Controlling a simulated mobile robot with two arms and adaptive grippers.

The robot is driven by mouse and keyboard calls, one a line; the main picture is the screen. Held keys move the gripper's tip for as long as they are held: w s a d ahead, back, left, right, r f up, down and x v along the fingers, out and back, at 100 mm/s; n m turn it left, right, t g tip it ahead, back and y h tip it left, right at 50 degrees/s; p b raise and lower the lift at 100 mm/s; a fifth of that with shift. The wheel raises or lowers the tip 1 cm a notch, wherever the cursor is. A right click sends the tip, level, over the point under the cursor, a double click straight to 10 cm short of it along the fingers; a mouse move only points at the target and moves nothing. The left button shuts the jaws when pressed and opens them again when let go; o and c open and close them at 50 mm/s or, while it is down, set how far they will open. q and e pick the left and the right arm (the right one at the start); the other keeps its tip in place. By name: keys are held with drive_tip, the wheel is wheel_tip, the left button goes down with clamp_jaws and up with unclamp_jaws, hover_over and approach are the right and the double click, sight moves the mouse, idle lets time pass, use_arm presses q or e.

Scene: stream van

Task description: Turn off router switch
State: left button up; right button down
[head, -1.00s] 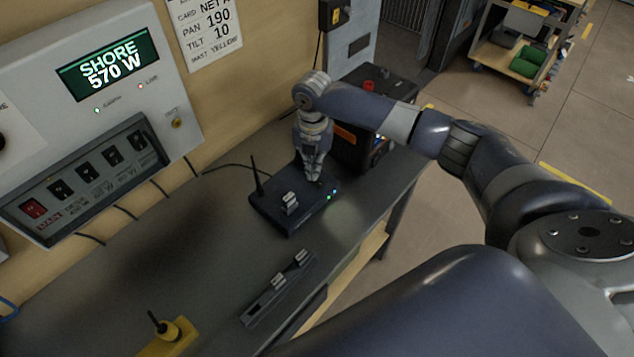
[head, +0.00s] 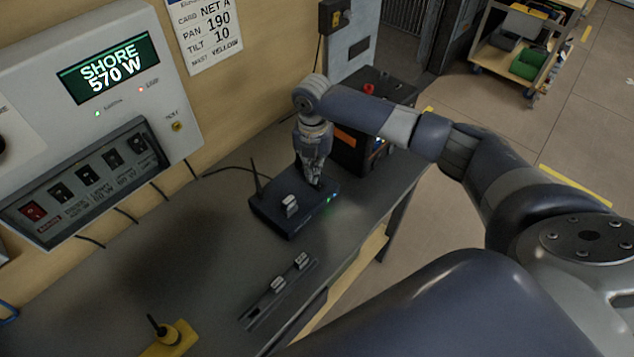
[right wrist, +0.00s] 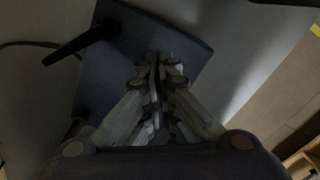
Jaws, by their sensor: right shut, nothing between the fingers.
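The router (head: 275,213) is a flat dark box with a thin black antenna (head: 257,180), lying on the dark workbench. Green lights show on its near right edge, and a small pale block (head: 290,204) sits on its top. My right gripper (head: 315,184) points down at the router's back right part, its fingers shut and empty. In the right wrist view, the fingertips (right wrist: 158,62) are together over the router (right wrist: 105,80). I cannot make out the switch; the fingers may hide it. I cannot tell if they touch the router. My left gripper is out of view.
A black box with an orange label (head: 345,138) stands close behind the gripper. A wall panel (head: 180,85) reads SHORE 570 W. A dark bar (head: 262,305) with pale blocks and a yellow holder (head: 170,340) lie nearer on the bench (head: 215,265).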

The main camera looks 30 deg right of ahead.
drive_tip(key=shift+f+b, duration=0.45)
drive_tip(key=shift+f, duration=0.55)
idle(0.7)
drive_tip(key=shift+s+f, duration=0.1)
drive_tip(key=shift+f, duration=0.1)
drive_tip(key=shift+r+p, duration=0.85)
drive_tip(key=shift+p, duration=0.05)
wheel_tip(320, 180, up, 5)
drive_tip(key=p, duration=0.5)
drive_tip(key=shift+r, duration=0.2)
drive_tip(key=shift+f, duration=0.1)
